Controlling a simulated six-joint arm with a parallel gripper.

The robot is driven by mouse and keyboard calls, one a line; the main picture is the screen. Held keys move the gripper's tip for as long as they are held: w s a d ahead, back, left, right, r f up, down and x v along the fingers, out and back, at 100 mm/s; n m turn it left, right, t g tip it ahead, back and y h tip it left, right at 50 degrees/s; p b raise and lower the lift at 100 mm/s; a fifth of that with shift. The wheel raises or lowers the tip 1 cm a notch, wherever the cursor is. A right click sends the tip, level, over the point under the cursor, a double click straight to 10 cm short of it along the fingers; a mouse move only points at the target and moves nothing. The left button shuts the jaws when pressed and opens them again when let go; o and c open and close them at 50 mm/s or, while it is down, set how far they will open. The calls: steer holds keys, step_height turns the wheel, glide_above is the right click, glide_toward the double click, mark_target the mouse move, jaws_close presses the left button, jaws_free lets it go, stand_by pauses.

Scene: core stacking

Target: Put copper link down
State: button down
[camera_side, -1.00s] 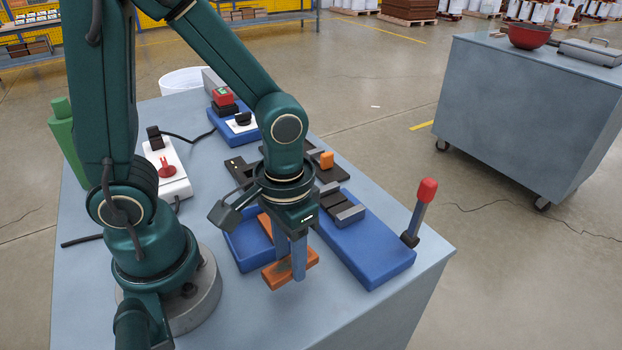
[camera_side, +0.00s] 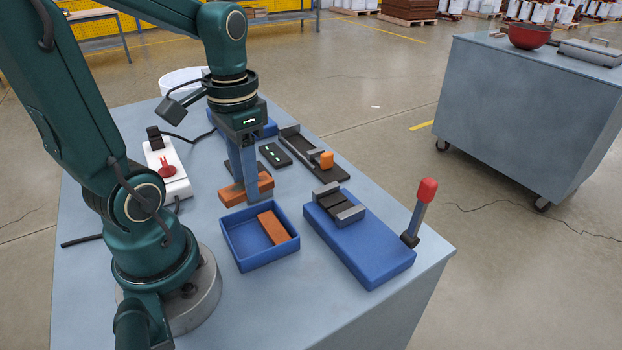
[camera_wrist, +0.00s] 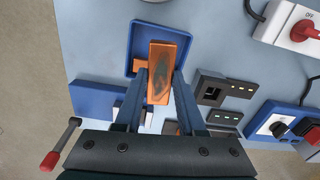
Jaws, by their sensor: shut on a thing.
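A copper link (camera_side: 252,187) is in my gripper (camera_side: 243,188), whose two fingers point down and are shut on it. In the side view it is at the far edge of the blue tray (camera_side: 236,257); how high it is held is hard to tell. A second copper link (camera_side: 272,228) lies in the tray. In the wrist view, the held link (camera_wrist: 168,62) has a dark stain and shows between the fingers (camera_wrist: 160,80), in front of the blue tray (camera_wrist: 132,45), partly hiding it.
A blue fixture with grey and dark blocks (camera_side: 358,248) stands right of the tray, beside a red-tipped lever (camera_side: 425,195). A dark bracket with an orange block (camera_side: 326,160) and a small dark plate (camera_side: 275,155) lie behind. A white switch box (camera_side: 167,170) is at left. The front table is clear.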

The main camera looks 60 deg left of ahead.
steer(key=shift+w+d+m, duration=0.1)
steer(key=shift+w+m, duration=0.15)
steer(key=shift+m, duration=0.05)
steer(key=w+d+r+m, duration=0.1)
steer(key=w+d+r, duration=0.2)
steer(key=w+r, duration=0.5)
steer(key=shift+n, duration=0.5)
steer(key=s+a+f, duration=0.1)
steer(key=s+f, duration=0.1)
steer(key=s+a+f, duration=0.1)
steer(key=s+f, duration=0.2)
steer(key=s+a+f, duration=0.1)
steer(key=s+f, duration=0.2)
steer(key=shift+s+a, duration=0.15)
steer(key=shift+s, duration=0.15)
steer(key=shift+a+n, duration=0.15)
steer(key=shift+n, duration=0.15)
steer(key=shift+r, duration=0.1)
